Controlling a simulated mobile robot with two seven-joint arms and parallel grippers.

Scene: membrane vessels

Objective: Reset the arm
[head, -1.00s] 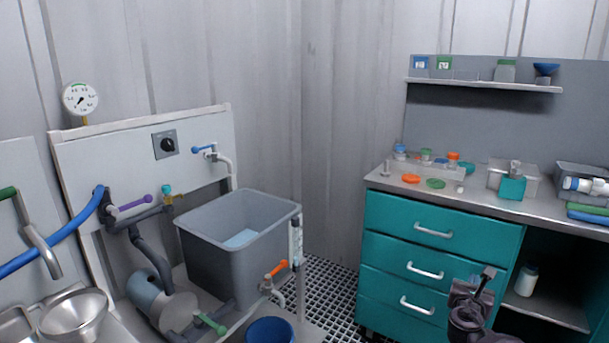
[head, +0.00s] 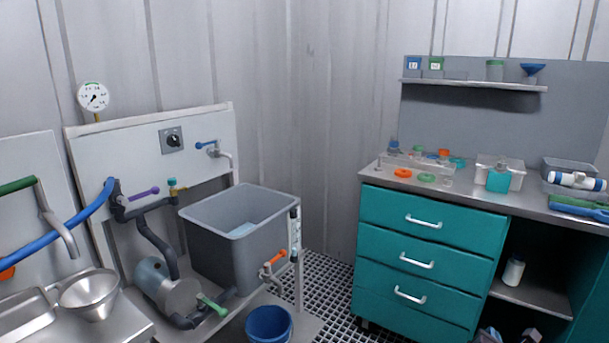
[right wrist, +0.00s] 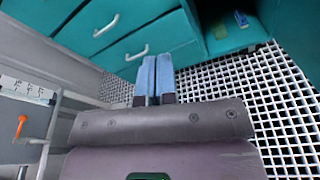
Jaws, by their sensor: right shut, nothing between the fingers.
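My right gripper shows in the right wrist view (right wrist: 154,78), pointing over the grated floor towards the teal drawers. Its two blue fingers are together with nothing between them. In the head view only a small part of my right arm shows at the bottom edge, below the open shelf of the teal cabinet. My left gripper does not show in either view.
A teal drawer cabinet (head: 428,222) with a steel worktop stands at the right. A grey tank (head: 238,235), a pump (head: 165,288) and a blue bucket (head: 269,325) are at the left. A metal funnel (head: 90,292) is at lower left. Grated floor (head: 328,280) lies between.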

